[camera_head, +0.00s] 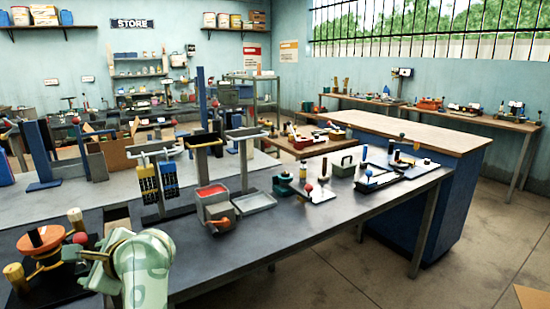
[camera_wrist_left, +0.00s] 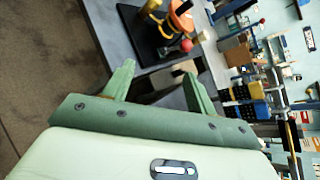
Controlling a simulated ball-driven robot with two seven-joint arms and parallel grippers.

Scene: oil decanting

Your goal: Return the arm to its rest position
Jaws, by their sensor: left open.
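My left gripper (camera_head: 82,267) is at the lower left of the head view, at the end of my pale green arm. It is close to the near-left part of the dark workbench (camera_head: 225,245). In the left wrist view the gripper (camera_wrist_left: 160,82) has its two green fingers spread apart, with nothing between them. Beyond the fingertips is a device with an orange round top (camera_head: 46,240) and a red ball knob, on a dark base. It also shows in the left wrist view (camera_wrist_left: 181,18), apart from the fingers. My right gripper is not in view.
Upright stands, a grey box with a red top (camera_head: 212,198), a shallow grey tray (camera_head: 254,202) and small tools stand on the bench. A blue cabinet with a wooden top (camera_head: 405,130) is at the right. Open concrete floor (camera_head: 400,275) lies at the lower right.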

